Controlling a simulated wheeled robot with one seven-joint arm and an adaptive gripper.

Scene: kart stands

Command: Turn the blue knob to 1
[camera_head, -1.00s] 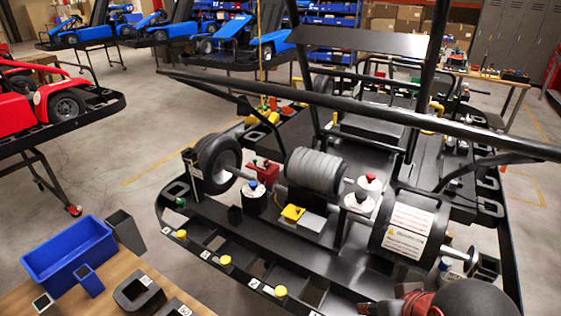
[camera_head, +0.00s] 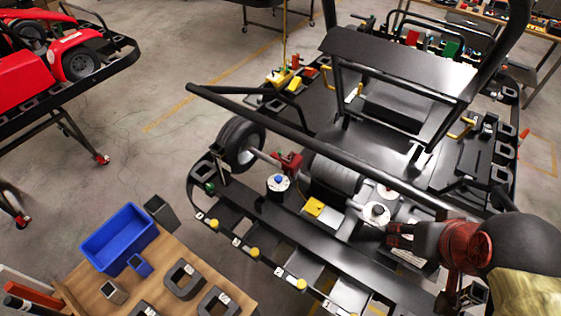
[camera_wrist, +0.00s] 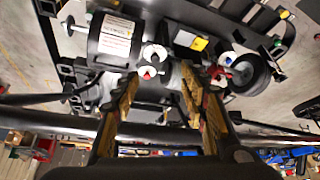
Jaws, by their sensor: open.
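The blue knob (camera_head: 279,179) sits on a white dial with a dark base, left of the big grey cylinder on the kart stand. Its number marks are too small to read. In the wrist view a white dial with a bluish top (camera_wrist: 226,59) shows right of the fingers. My gripper (camera_head: 393,236) is at the lower right in the head view, apart from the blue knob and close to a white-topped dial (camera_head: 377,211). In the wrist view my gripper (camera_wrist: 160,84) is open and empty, with a red-marked dial (camera_wrist: 149,73) visible beyond the gap.
A black frame bar (camera_head: 300,128) crosses above the stand behind the blue knob. A red block (camera_head: 290,161) and a yellow box (camera_head: 314,207) lie close to the knob. Yellow buttons (camera_head: 253,252) line the front rail. A blue bin (camera_head: 119,238) stands on the wooden table.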

